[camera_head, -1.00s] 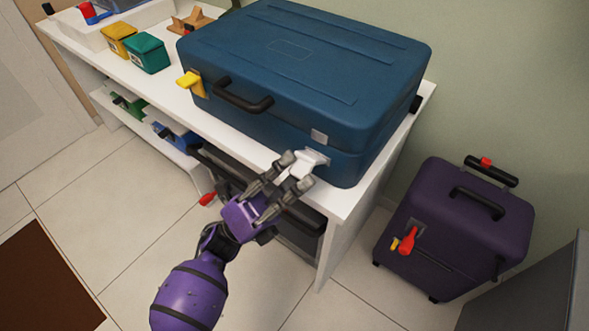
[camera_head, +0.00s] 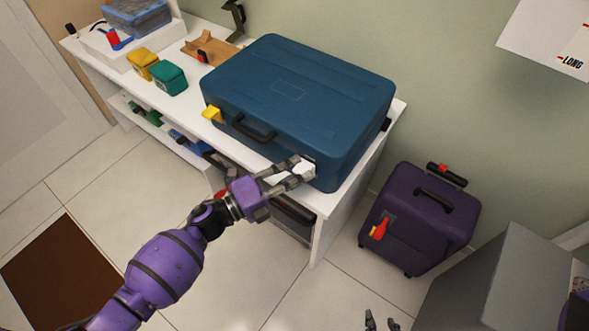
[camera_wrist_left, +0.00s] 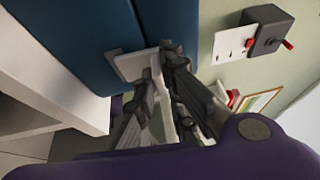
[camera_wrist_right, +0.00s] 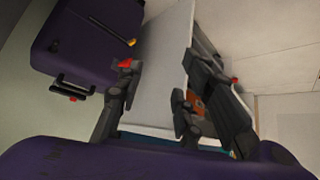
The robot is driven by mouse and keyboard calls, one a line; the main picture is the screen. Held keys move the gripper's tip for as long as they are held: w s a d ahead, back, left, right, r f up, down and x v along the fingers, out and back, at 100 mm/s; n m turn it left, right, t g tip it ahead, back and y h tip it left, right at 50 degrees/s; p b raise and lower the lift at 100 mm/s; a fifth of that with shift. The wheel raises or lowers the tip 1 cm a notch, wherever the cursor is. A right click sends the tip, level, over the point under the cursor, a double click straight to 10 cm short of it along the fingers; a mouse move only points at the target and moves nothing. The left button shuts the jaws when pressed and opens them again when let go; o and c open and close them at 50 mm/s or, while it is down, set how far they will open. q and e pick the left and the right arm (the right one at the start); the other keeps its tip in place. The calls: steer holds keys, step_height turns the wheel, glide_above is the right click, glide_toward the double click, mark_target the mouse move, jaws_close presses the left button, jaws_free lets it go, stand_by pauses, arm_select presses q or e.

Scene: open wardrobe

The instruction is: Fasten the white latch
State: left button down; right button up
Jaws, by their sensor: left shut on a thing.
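A closed blue suitcase (camera_head: 300,85) lies flat on a white bench. The white latch (camera_head: 305,168) is on its front face, near the right corner. My left gripper (camera_head: 303,170) is at the latch with its fingers shut on it. In the left wrist view the white latch (camera_wrist_left: 138,64) lies against the blue shell across the lid seam, partly hidden by the fingertips; I cannot tell whether it is fully engaged. The yellow latch (camera_head: 212,114) at the left of the front face sticks outward. My right gripper (camera_wrist_right: 155,84) is open and empty, low at the bottom of the head view.
The suitcase's black handle (camera_head: 254,128) sits between the latches. Yellow (camera_head: 143,63) and green (camera_head: 169,78) boxes stand on the bench (camera_head: 335,205) at left. A purple suitcase (camera_head: 420,215) stands on the floor at right, near a grey cabinet (camera_head: 475,285). Floor in front is clear.

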arm_select(q)
steer(key=shift+w+d+r+y+p, duration=0.1)
steer(key=shift+w+r+y+p, duration=0.1)
steer(key=shift+r+y+p, duration=0.4)
steer(key=shift+f, duration=0.3)
arm_select(e)
steer(key=shift+w+r, duration=0.2)
steer(key=shift+r, duration=0.4)
steer(key=shift+w+r, duration=0.2)
steer(key=shift+r, duration=0.35)
steer(key=shift+s+f, duration=0.1)
steer(key=shift+f, duration=0.05)
arm_select(q)
steer(key=c, duration=2)
jaws_free()
steer(key=shift+o, duration=0.9)
steer(key=shift+f, duration=0.1)
steer(key=shift+s+a, duration=0.2)
steer(key=v, duration=1.1)
steer(key=shift+a, duration=0.25)
arm_select(e)
steer(key=shift+w+r, duration=0.2)
steer(key=shift+w, duration=0.05)
